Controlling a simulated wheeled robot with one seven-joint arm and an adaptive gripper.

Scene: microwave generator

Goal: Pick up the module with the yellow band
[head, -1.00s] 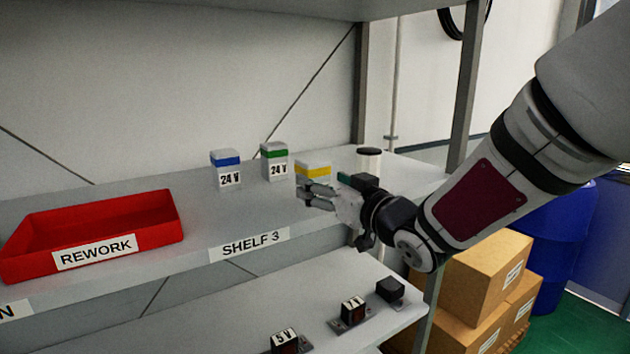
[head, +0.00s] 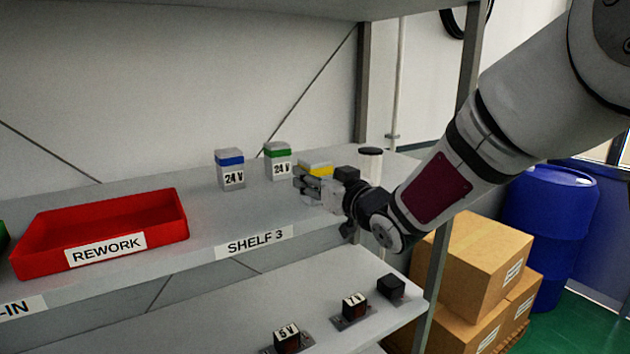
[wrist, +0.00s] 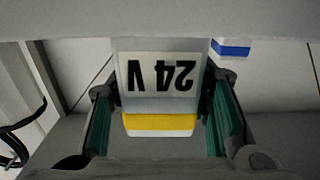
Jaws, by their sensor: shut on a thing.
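The module with the yellow band (head: 317,169) is on the upper shelf in the head view, partly hidden by my gripper. In the wrist view the module (wrist: 160,100) fills the middle, with an upside-down "24 V" label. My gripper (head: 308,186) is shut on it; in the wrist view its green-padded fingers (wrist: 163,122) stand on either side of it. I cannot tell whether its base touches the shelf. The blue-banded module (head: 230,170) and the green-banded module (head: 278,162) stand upright to the left. The blue one also shows in the wrist view (wrist: 232,49).
A red REWORK tray (head: 40,262) lies on the shelf (head: 215,225) at left. A clear cylinder with a dark lid (head: 370,162) stands just behind my gripper. A shelf post (head: 455,150) rises at right. Small dark modules (head: 353,306) sit on the lower shelf.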

